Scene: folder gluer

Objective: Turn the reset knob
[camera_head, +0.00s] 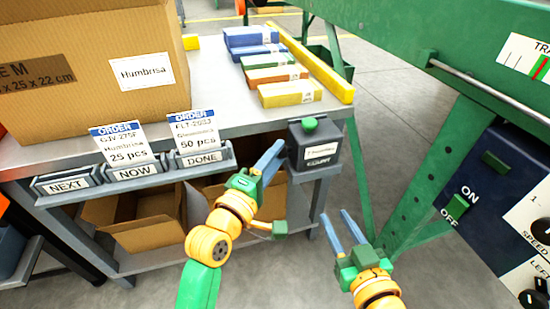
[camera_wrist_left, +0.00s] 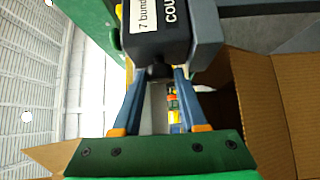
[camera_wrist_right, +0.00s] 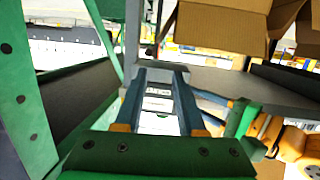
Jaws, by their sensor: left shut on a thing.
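The dark counter box (camera_head: 318,158) with a green button on top is mounted at the table's front right corner. In the left wrist view its lettered front (camera_wrist_left: 158,30) is near, and a small black knob (camera_wrist_left: 159,72) sticks out of its side facing my gripper. My left gripper (camera_head: 276,152) reaches the left side of the box. Its two fingers are shut on the knob, one on each side. In the head view the knob is hidden behind the fingers. My right gripper (camera_head: 338,222) is open and empty, in the air to the right, below the box.
A large carton (camera_head: 85,85) and several coloured flat bundles (camera_head: 290,93) are on the table. Open cartons (camera_head: 150,235) sit underneath. The green machine (camera_head: 430,190) with its switch panel is at right.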

